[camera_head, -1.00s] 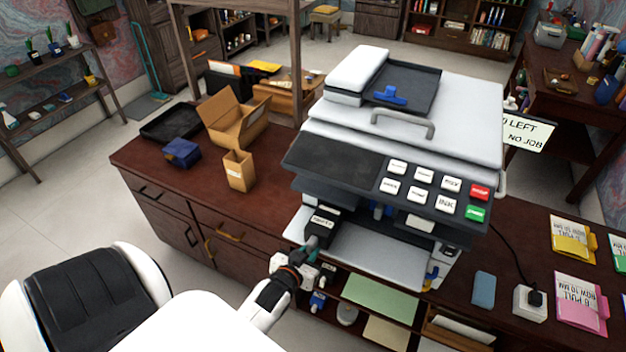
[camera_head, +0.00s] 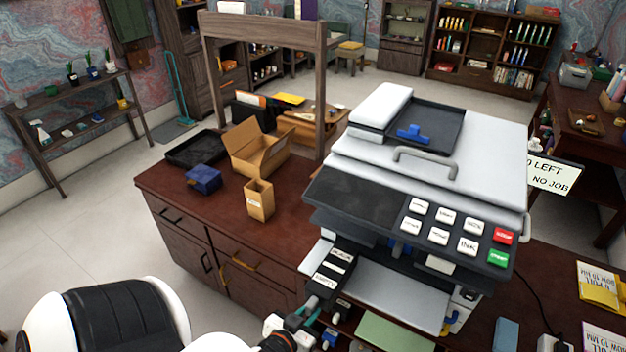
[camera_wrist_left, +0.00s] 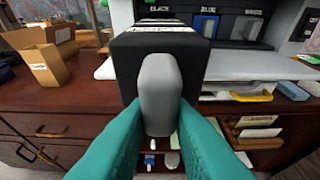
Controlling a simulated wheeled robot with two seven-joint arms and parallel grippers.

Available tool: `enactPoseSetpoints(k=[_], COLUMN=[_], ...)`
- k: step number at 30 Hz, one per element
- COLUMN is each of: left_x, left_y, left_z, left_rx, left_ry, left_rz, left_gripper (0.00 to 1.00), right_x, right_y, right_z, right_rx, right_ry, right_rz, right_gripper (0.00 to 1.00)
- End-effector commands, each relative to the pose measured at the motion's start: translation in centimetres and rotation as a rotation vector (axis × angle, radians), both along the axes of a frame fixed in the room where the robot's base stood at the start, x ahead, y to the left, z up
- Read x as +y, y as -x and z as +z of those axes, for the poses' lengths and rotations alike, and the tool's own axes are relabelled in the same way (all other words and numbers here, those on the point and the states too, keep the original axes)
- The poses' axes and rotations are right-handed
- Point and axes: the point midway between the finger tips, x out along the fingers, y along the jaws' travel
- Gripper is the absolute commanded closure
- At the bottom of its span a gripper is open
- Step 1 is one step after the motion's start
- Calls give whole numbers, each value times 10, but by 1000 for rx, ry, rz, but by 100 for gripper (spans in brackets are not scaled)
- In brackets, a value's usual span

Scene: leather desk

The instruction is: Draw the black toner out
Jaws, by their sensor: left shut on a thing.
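The black toner (camera_head: 336,262) is a long dark block with white labels, one reading EMPTY. It sticks well out of the front of the printer (camera_head: 430,165). Whether its rear end is still inside the slot is hidden. My left gripper (camera_head: 309,305) is shut on the toner's grey front handle (camera_wrist_left: 159,92). In the left wrist view the teal fingers (camera_wrist_left: 160,145) press on both sides of this handle. Slot labels BLACK and BLUE show above, with a blue toner (camera_wrist_left: 206,27) seated beside the black one. My right gripper is out of view.
A tan box (camera_head: 259,200), an open cardboard box (camera_head: 258,148), a blue item (camera_head: 204,180) and a black tray (camera_head: 196,149) stand left of the printer. Bare desk (camera_head: 225,220) lies in front of them. A light printer tray (camera_head: 390,295) is right of the toner.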

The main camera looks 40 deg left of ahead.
Motion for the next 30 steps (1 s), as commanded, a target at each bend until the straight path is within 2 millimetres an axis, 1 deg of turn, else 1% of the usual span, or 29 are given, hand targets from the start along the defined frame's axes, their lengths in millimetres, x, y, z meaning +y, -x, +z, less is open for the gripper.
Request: enactPoseSetpoints(k=[12,16,20,30], left_x=[-8,-10,-10,-10], left_y=[33,40,43,42], left_z=[1,2,3,3], left_rx=[-4,-5,-7,-9], left_ry=[0,0,0,-1], left_rz=[0,0,-1,-1], left_gripper=[100,100,100,100], right_x=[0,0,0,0], right_y=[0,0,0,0], right_z=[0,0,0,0], right_rx=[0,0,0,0], right_ry=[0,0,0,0], right_rz=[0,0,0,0], right_gripper=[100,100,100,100])
